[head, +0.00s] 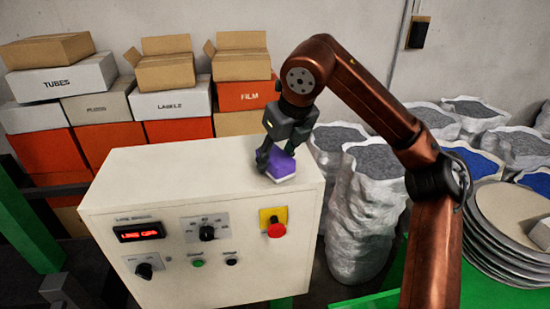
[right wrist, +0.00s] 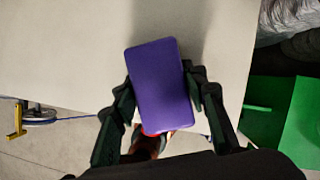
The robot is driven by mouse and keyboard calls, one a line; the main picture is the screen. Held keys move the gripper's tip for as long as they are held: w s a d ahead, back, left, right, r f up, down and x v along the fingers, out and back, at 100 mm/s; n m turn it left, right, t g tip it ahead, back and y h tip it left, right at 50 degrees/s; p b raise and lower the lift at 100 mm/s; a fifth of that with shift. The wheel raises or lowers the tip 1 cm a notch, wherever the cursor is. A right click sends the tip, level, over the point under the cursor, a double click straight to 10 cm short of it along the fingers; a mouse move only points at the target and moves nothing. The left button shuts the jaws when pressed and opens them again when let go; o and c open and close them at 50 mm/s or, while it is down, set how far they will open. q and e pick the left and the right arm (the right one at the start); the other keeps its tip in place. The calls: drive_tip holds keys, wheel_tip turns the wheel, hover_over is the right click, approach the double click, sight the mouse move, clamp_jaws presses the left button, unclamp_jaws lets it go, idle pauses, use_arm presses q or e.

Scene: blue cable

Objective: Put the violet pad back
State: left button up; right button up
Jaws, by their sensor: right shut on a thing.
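The violet pad (head: 281,163) is at the right end of the top of the cream control cabinet (head: 150,178). It has a pale underside. My right gripper (head: 273,158) is shut on it from above. In the right wrist view the violet pad (right wrist: 162,85) is a rounded rectangle between the two fingers, slightly tilted, over the pale cabinet top (right wrist: 70,45). I cannot tell whether the pad touches the top or is just above it. My left gripper is not in view.
The cabinet front has a red emergency button (head: 276,229), knobs and a lit display (head: 140,232). Stacked boxes (head: 90,80) stand behind. White sacks (head: 362,200) and a stack of round discs (head: 505,235) are at the right. The rest of the cabinet top is clear.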

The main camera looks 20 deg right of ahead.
drive_tip(key=shift+s, duration=0.15)
drive_tip(key=shift+f, duration=0.15)
drive_tip(key=o, duration=1.2)
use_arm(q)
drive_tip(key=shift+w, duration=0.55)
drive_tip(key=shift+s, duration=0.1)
use_arm(e)
drive_tip(key=shift+r, duration=0.3)
drive_tip(key=v, duration=1)
drive_tip(key=shift+r, duration=0.15)
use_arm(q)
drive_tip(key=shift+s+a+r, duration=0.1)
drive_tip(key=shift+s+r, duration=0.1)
use_arm(e)
drive_tip(key=shift+s+r, duration=0.25)
drive_tip(key=shift+r, duration=0.35)
